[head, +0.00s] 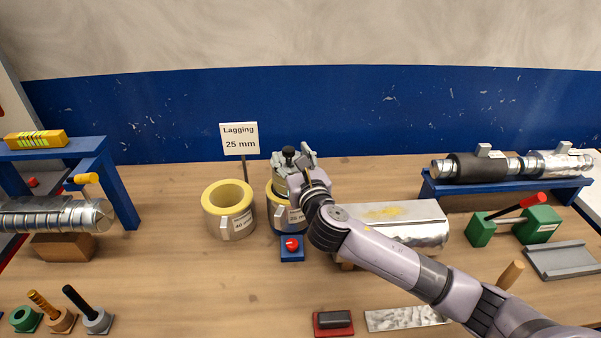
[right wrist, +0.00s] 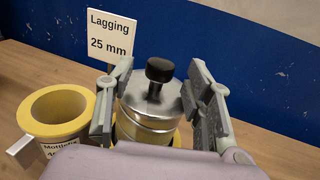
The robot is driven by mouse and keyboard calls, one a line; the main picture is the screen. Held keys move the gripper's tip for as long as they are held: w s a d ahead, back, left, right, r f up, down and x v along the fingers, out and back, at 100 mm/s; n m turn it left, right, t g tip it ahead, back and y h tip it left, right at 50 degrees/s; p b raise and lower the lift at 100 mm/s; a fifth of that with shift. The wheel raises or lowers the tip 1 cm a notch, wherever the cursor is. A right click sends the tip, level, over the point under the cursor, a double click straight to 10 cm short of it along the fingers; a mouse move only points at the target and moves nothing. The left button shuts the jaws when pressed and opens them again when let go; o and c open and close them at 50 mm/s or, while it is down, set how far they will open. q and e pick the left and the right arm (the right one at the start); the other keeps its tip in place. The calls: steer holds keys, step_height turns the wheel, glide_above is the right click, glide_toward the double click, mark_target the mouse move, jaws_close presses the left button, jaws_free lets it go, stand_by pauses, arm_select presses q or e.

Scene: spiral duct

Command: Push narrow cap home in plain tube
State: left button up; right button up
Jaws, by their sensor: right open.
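The cap with a black knob (right wrist: 160,70) and a shiny metal top (right wrist: 150,96) sits on a silver cylinder (right wrist: 145,128) that looks like the plain tube. I cannot tell how deep the cap sits. The black knob also shows in the head view (head: 289,153). The cylinder stands upright inside a yellow-lined ring (head: 272,194) by a blue block with a red button (head: 292,246). My right gripper (right wrist: 158,88) is open, one finger on each side of the cap; contact is unclear. My right wrist hides part of the ring. My left gripper is out of view.
A second yellow-lined ring (head: 229,208) stands close on the left, with the "Lagging 25 mm" sign (head: 239,138) behind. A blue rack (head: 505,188) holds pipes at far right.

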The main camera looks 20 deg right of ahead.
steer(key=s, duration=0.9)
stand_by(0.4)
